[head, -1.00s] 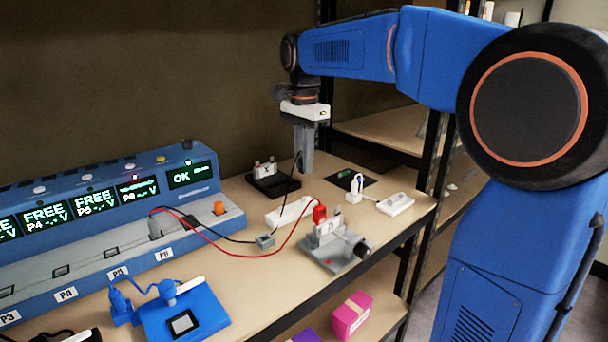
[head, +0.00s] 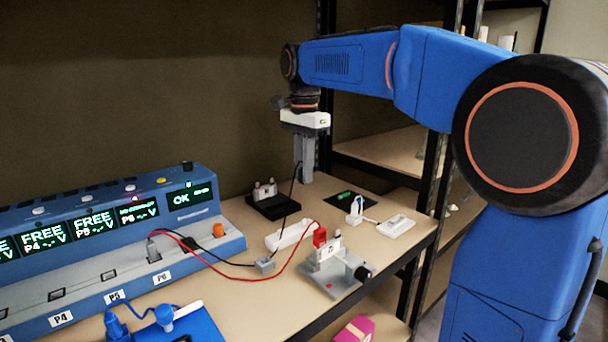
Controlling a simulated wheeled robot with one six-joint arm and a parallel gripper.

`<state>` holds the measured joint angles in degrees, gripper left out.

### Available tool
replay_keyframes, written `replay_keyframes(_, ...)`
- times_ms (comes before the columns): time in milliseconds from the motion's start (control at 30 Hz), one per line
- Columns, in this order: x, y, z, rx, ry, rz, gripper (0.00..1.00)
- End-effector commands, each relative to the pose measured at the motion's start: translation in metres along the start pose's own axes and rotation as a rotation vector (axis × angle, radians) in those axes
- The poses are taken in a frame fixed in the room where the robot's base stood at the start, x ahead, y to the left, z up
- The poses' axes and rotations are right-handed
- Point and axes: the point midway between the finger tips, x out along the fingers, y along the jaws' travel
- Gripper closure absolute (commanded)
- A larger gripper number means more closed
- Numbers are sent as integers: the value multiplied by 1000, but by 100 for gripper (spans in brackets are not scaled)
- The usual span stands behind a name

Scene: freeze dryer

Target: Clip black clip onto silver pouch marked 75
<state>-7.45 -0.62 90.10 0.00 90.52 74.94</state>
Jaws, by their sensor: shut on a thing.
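My gripper (head: 303,180) points straight down near the back of the bench, a little right of a black stand. It is shut, and a black lead (head: 293,195) runs from the bench up to its fingertips. The black clip at the end of that lead is too small and too hidden by the fingers to make out. I cannot make out any silver pouch marked 75. A red lead (head: 240,279) runs to a red clip (head: 320,237) on a grey fixture (head: 336,283).
A blue multi-port unit (head: 160,235) with lit screens stands at left. The black stand (head: 270,205) holds a small pale item. A dark mat (head: 347,199), a white plug (head: 355,208) and a white strip (head: 396,226) lie at right. Shelf posts stand close behind my arm.

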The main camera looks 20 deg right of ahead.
Motion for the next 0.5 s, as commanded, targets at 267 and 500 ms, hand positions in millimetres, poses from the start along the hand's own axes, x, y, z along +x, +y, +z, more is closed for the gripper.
replay_keyframes(267,0,4,0,0,0,-1,100)
replay_keyframes(500,0,27,2,1,0,-1,100)
